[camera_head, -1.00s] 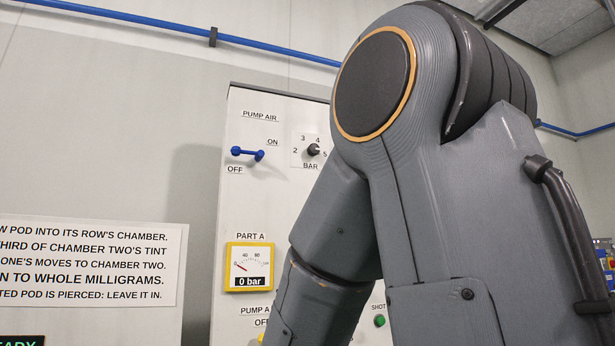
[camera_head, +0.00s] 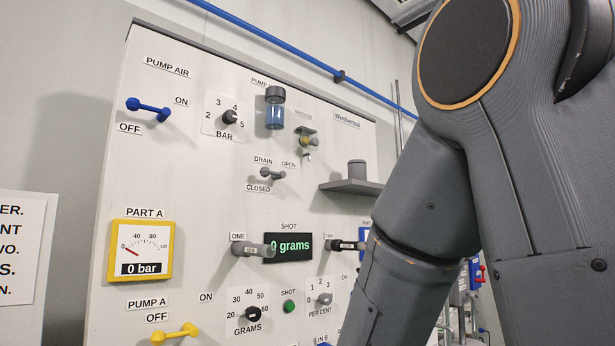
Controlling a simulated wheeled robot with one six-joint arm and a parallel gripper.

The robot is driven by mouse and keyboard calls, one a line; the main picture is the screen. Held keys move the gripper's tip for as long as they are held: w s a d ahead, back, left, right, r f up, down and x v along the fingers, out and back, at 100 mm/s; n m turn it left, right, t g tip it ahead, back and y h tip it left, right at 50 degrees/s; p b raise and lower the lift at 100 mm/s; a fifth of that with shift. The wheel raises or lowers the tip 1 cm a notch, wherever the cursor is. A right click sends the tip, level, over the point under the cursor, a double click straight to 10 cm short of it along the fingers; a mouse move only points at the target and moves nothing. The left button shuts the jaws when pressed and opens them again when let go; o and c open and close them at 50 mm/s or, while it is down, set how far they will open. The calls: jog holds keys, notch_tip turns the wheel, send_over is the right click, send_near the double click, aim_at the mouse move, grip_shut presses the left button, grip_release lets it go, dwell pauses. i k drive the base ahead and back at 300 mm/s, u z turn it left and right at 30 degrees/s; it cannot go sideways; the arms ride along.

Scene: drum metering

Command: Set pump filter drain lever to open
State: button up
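The drain lever (camera_head: 272,174) is a small grey handle on the white panel (camera_head: 200,200), in the upper middle of the picture. It lies between the label DRAIN OPEN above it and the label CLOSED below it. The lever lies nearly level; I cannot tell its setting for sure. The pump filter (camera_head: 275,110), a clear bluish bowl with a dark cap, is mounted above it. My arm fills the right side of the view. My gripper is out of the picture, below the frame or hidden behind the arm.
A blue pump air lever (camera_head: 148,109) and a bar knob (camera_head: 229,117) sit left of the filter. A grey shelf (camera_head: 350,187) with a small cylinder juts out right of the drain lever. Grey handles (camera_head: 253,250) and a yellow lever (camera_head: 174,334) stick out lower down.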

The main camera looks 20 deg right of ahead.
aim_at(264, 172)
jog(key=u, duration=1.85)
jog(key=k, duration=0.45)
jog(key=z, duration=1.15)
